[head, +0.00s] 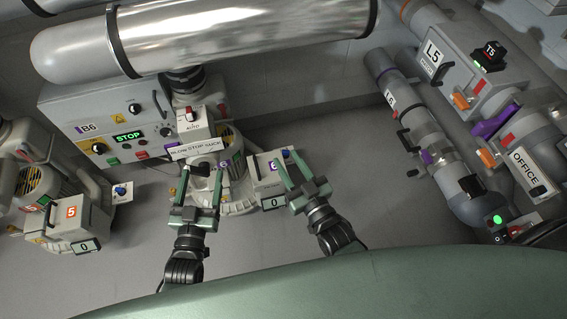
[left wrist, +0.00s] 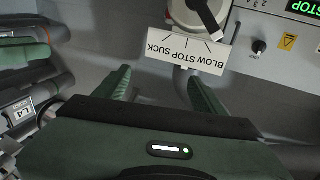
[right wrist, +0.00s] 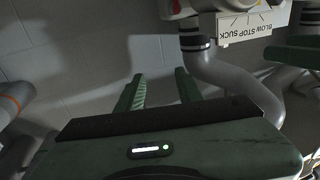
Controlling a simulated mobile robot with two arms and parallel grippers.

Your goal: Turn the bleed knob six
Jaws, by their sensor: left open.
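Blower six (head: 238,185) stands on the floor at the centre of the head view, marked with a purple 6. A small blue knob (head: 286,154) sits on a pale plate at its right side, partly behind my right gripper. My right gripper (head: 294,173) is open and empty, its fingers over that plate in the picture; I cannot tell whether they touch it. My left gripper (head: 199,187) is open and empty in front of the BLOW STOP SUCK plate (head: 195,149), which also shows in the left wrist view (left wrist: 188,50). The right wrist view shows no knob between the fingers.
Panel B6 (head: 105,120) with a STOP display stands behind on the left. Blower five (head: 65,212) has a similar blue knob (head: 120,190). A large metal pipe (head: 200,40) crosses above. Pipes and the L5 box (head: 432,62) line the right. Bare floor (head: 350,190) lies between.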

